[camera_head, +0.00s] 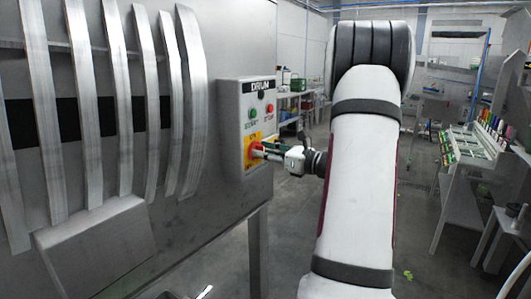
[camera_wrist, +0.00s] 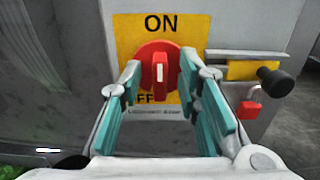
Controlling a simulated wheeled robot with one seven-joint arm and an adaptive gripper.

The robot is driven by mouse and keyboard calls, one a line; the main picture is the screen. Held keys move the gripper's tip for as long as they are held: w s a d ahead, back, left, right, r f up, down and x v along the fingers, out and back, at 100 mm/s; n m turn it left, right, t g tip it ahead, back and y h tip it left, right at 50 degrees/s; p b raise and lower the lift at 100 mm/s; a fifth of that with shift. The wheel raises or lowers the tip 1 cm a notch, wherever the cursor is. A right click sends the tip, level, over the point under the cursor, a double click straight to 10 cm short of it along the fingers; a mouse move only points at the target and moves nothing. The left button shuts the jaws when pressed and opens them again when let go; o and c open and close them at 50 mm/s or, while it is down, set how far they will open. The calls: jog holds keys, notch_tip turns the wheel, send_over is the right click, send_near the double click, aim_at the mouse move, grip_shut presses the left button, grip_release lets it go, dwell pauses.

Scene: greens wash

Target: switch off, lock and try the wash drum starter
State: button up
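The drum starter box (camera_head: 238,118) is labelled DRUM and is fixed to the wash drum's side panel. It has a green START button (camera_head: 252,113) and a red button (camera_head: 270,108). Its red rotary switch (camera_wrist: 158,68) sits on a yellow plate (camera_wrist: 127,32) marked ON above and OFF below; the white pointer mark stands upright, towards ON. My gripper (camera_wrist: 158,88) faces the switch, its teal-padded fingers apart on either side of the knob. I cannot tell whether they touch it. A red padlock (camera_wrist: 249,108) hangs at the right in the wrist view.
A black knob (camera_wrist: 275,82) on a metal bracket and a yellow block (camera_wrist: 252,70) are right of the switch. The slatted metal drum (camera_head: 120,100) fills the left. A shelf with bottles (camera_head: 290,88) and a bench with coloured items (camera_head: 475,145) stand further back. Open floor lies between.

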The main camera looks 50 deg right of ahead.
grip_shut()
jog(key=shift+n+b, duration=0.3)
jog(key=n+b, duration=0.5)
jog(key=b, duration=0.2)
jog(key=n+b, duration=0.6)
jog(key=b, duration=0.2)
jog(key=n+b, duration=0.6)
jog(key=b, duration=0.1)
jog(key=shift+a+f+b, duration=0.25)
jog(key=shift+f+b, duration=0.15)
jog(key=shift+r+n, duration=0.1)
jog(key=shift+n, duration=0.2)
